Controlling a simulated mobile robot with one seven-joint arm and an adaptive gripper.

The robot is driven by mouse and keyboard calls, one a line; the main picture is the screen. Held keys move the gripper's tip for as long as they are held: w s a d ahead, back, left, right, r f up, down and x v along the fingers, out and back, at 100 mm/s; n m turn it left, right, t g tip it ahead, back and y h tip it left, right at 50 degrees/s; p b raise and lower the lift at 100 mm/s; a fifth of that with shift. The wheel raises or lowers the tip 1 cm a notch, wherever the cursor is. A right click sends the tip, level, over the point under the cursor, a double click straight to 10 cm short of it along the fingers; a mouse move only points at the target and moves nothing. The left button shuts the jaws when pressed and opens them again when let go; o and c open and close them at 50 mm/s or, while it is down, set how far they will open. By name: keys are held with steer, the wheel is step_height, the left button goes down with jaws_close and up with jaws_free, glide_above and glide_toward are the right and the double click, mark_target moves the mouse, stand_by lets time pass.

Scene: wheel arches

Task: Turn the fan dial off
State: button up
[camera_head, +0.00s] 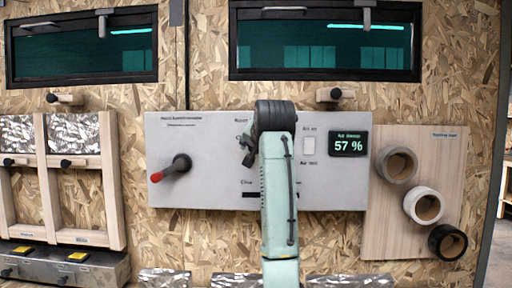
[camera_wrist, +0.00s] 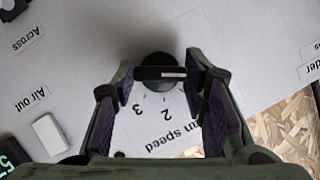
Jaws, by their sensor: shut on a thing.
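The fan dial (camera_wrist: 158,62) is a round black knob with a bar handle across it and a short white line on the bar. It sits on the grey panel (camera_head: 220,185), beside the printed numbers 2 and 3 and an upside-down label ending in "n speed". My gripper (camera_wrist: 160,74) is shut on the dial's bar, with one finger at each end of it. In the head view my arm hides the dial and most of the gripper. The white line lies nearly level in the wrist view.
A red-tipped lever (camera_head: 178,166) sticks out of the panel on the left. Right of my arm are a white switch (camera_head: 308,146) and a display (camera_head: 348,144) reading 57 %. Several tape rolls (camera_head: 424,205) hang on a wooden board (camera_head: 390,240) further right. Windows (camera_head: 325,45) lie above.

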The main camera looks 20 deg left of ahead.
steer(key=o, duration=1.2)
steer(key=shift+c, duration=0.2)
steer(key=v, duration=1.2)
steer(key=shift+f, duration=0.1)
